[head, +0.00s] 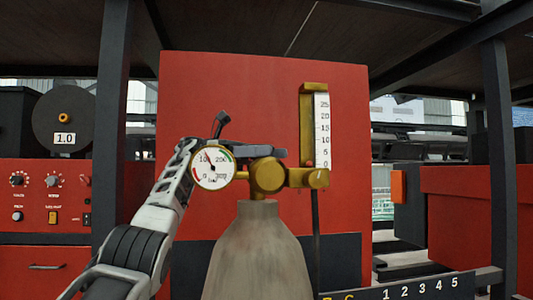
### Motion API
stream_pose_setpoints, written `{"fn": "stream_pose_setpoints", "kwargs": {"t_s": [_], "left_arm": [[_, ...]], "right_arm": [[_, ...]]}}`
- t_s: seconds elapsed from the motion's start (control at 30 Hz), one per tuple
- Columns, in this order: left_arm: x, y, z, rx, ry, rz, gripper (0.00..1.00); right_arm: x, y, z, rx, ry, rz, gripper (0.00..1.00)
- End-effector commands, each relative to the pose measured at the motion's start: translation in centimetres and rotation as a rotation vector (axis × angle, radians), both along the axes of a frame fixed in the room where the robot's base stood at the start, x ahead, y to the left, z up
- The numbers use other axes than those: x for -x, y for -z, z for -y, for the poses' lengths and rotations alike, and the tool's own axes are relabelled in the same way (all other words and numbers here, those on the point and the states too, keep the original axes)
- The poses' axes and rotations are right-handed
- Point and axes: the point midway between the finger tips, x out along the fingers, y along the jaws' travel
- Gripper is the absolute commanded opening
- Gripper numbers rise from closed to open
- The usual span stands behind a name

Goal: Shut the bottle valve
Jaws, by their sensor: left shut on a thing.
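A grey gas bottle (257,255) stands upright in the middle of the head view. A brass regulator (268,176) sits on its neck, with a round dial gauge (212,167) on the left and a flow tube (322,130) on the right. My left gripper (270,153) reaches in from the lower left, behind the gauge. Its dark finger lies just above the brass body at the bottle top. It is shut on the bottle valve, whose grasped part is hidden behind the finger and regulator. My right gripper is not in view.
A red panel (230,90) stands behind the bottle. At left is a red control box (40,205) with knobs, beside a dark post (112,120). Another post (497,150) stands at right. A dark hose (316,230) hangs from the regulator. A numbered strip (420,289) lies low right.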

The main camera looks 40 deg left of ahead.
Motion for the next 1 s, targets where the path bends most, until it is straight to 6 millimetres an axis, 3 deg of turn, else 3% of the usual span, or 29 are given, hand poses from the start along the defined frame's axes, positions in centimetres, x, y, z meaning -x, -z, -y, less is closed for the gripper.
{"fn": "stream_pose_setpoints", "kwargs": {"t_s": [0.8,0.83,0.9,1.0], "left_arm": [[0.09,-0.09,0.00,0.001,0.046,0.000,0.39],[0.09,-0.09,0.00,0.001,0.046,0.000,0.64],[0.09,-0.09,0.00,0.001,0.046,0.000,0.83],[0.08,-0.07,0.00,0.001,0.046,0.000,0.83]], "right_arm": [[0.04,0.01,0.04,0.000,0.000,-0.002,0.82],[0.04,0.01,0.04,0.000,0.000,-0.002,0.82],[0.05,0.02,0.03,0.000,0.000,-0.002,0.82],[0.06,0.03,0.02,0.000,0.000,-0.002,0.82]]}}
